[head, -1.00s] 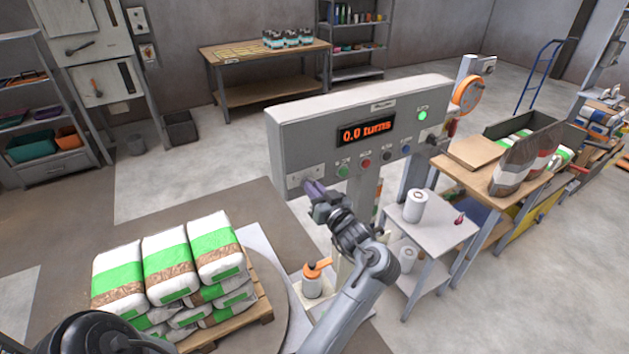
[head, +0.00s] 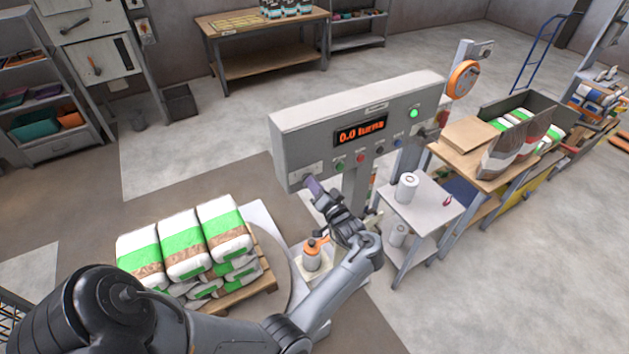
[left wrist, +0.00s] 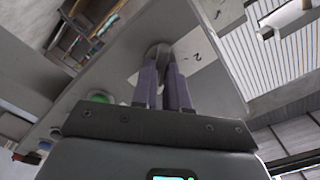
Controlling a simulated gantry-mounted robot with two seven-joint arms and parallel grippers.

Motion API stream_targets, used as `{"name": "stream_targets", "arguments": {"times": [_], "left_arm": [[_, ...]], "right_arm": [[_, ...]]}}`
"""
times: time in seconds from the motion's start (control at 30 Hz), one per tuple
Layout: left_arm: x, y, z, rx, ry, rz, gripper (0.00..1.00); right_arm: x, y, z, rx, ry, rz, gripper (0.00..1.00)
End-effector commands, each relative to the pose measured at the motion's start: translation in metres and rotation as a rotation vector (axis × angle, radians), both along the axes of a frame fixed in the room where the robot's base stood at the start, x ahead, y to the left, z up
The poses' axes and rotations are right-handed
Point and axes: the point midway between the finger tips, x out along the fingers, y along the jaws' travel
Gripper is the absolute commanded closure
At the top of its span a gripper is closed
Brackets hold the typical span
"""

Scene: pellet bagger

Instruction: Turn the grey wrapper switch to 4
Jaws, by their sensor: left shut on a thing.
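The grey wrapper panel (head: 300,137) stands in the middle of the head view, with a display reading 0.0 turns (head: 360,133). My left gripper (head: 313,186) is at the panel's lower left end and hides the switch there. In the left wrist view the grey wrapper switch (left wrist: 158,48) is a round knob on a pale plate, with a mark like a 2 to its right. The fingers of my left gripper (left wrist: 162,72) are shut on the knob. The knob's pointer is hidden, so its setting cannot be read. My right gripper is not in view.
An orange-topped canister (head: 312,257) is just below the gripper. A green lamp (head: 414,113) glows on the panel.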

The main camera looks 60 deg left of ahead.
Motion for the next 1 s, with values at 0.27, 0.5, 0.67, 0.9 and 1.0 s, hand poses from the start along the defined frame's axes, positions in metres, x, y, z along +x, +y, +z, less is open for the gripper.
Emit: {"name": "stream_targets", "arguments": {"times": [0.27, 0.5, 0.67, 0.9, 1.0], "left_arm": [[0.0001, 0.0003, 0.0000, 0.001, 0.024, 0.001, 1.00], [0.0001, 0.0003, -0.0003, 0.001, 0.024, 0.000, 1.00], [0.0001, 0.0002, -0.0003, 0.001, 0.024, 0.000, 0.65], [0.0001, 0.0001, -0.0003, 0.001, 0.023, 0.000, 0.61], [0.0001, -0.0003, -0.0002, 0.001, 0.022, 0.000, 0.61]], "right_arm": [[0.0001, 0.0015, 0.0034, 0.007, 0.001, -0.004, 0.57], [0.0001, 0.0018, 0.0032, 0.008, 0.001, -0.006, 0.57], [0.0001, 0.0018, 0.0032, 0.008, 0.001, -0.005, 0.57], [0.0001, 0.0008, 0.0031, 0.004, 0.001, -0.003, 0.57], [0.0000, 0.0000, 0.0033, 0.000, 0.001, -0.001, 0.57]]}}
